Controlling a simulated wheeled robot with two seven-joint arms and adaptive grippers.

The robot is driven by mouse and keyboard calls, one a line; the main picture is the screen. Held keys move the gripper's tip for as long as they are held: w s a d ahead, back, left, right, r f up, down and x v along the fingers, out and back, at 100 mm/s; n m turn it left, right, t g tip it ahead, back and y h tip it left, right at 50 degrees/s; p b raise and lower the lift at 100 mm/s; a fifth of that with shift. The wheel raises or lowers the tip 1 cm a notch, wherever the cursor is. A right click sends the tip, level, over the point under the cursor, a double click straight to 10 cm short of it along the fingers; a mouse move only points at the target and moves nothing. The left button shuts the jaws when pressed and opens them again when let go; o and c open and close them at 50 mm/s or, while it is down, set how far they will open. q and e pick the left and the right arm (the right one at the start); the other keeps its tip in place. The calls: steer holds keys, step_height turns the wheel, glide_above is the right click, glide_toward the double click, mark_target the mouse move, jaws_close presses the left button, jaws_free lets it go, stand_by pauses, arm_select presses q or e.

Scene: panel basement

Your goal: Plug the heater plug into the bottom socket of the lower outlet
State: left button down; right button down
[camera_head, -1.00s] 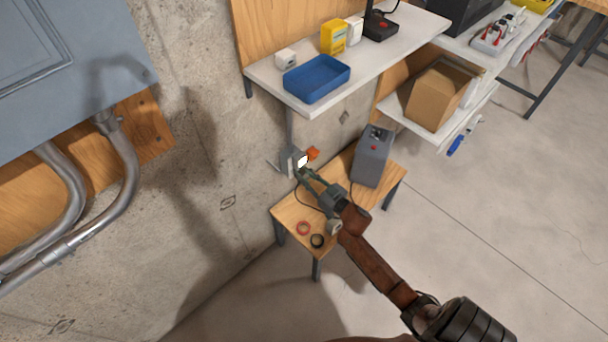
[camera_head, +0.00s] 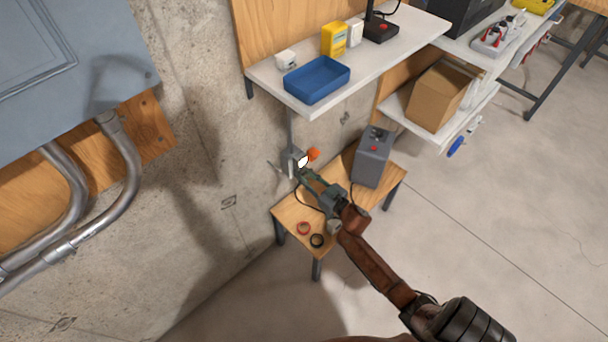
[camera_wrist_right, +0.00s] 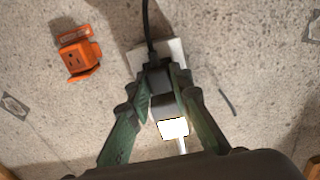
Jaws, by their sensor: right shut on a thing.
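My right gripper (camera_head: 306,174) reaches the wall outlet (camera_head: 291,166) above the small wooden table. In the right wrist view its green fingers (camera_wrist_right: 164,80) are shut on the dark heater plug (camera_wrist_right: 155,78), whose black cord (camera_wrist_right: 147,25) runs to the top of the picture. The pale outlet plate (camera_wrist_right: 175,50) is right behind the plug. I cannot tell whether the prongs are in a socket; the fingers and plug hide the slots. A grey block with a glowing white face (camera_wrist_right: 173,128) sits beside the plug at the outlet. My left gripper is not in view.
An orange adapter (camera_wrist_right: 77,56) is beside the outlet. A white shelf (camera_head: 400,40) with a blue tray (camera_head: 316,80) overhangs the outlet.

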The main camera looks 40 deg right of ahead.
steer(key=c, duration=1.7)
jaws_free()
steer(key=shift+o, duration=0.2)
steer(key=s+d, duration=0.1)
steer(key=s, duration=1.1)
